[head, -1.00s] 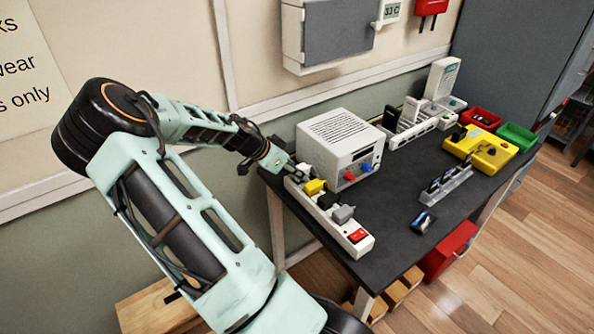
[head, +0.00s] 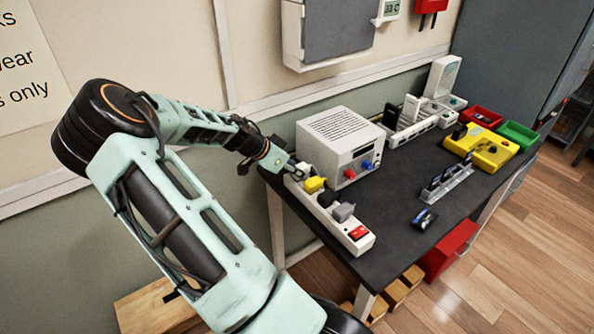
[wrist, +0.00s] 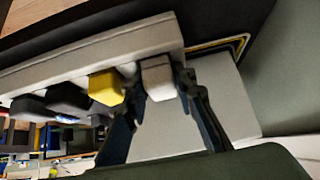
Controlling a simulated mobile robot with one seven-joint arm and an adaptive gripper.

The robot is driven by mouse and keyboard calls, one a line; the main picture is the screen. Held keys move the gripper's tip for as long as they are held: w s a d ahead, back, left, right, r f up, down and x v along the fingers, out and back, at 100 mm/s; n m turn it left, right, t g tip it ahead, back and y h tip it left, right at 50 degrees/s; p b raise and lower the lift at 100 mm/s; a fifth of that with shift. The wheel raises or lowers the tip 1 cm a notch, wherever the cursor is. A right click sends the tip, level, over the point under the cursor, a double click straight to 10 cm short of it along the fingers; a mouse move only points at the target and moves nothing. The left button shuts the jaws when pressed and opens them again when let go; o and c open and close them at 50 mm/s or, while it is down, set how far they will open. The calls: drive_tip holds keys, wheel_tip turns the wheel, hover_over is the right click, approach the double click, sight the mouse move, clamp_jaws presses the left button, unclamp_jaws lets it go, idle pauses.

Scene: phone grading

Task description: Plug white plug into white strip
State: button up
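The white strip (head: 357,241) lies along the near left edge of the dark table, with a red switch at its near end. In the wrist view the strip (wrist: 60,72) runs across the upper left. The white plug (wrist: 158,78) is at the strip, beside the yellow plug (wrist: 105,87). My gripper (wrist: 160,80) has a finger against each side of the white plug and looks shut on it. I cannot tell how deep the plug sits. In the head view my gripper (head: 296,172) is at the strip's far end, and the white plug is hard to make out.
The yellow plug (head: 314,184) and dark and grey plugs (head: 343,211) stand in the strip nearer its switch. A white power supply box (head: 340,145) stands close right of my gripper. A small dark device (head: 424,219) lies on the open table (head: 390,235).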

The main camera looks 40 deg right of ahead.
drive_tip(key=o, duration=0.5)
drive_tip(key=shift+s+a+f, duration=0.1)
drive_tip(key=shift+s+f, duration=0.05)
drive_tip(key=shift+f, duration=0.3)
drive_tip(key=shift+a, duration=0.1)
drive_tip(key=v, duration=0.8)
drive_tip(key=shift+d+r, duration=0.25)
drive_tip(key=shift+r, duration=0.05)
drive_tip(key=shift+d+r, duration=0.1)
